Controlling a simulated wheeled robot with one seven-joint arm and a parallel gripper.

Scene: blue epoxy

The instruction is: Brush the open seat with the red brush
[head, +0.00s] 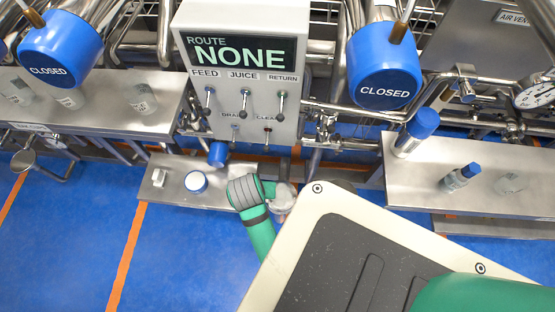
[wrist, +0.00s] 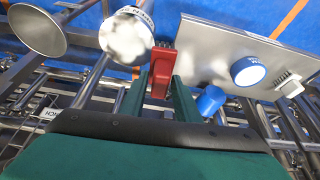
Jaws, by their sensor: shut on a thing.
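In the wrist view, my gripper (wrist: 164,84) has its two green fingers closed on the red brush (wrist: 160,72). The brush's far end points away from me, and its bristles are mostly hidden. The open seat (wrist: 126,38) is a round, pale, shiny cup with dark lettering on its rim, just left of the brush tip. The brush looks very close to the seat's right side; I cannot tell whether they touch. In the head view, my arm covers the gripper and brush.
A steel shelf (head: 165,193) holds a blue-and-white round cap (head: 197,181) and a small white block (head: 158,177). A blue cylinder (head: 218,153) stands behind it. A route panel (head: 243,60) reads NONE. Two blue valves (head: 60,48) (head: 384,70) read CLOSED. Pipes crowd the back.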

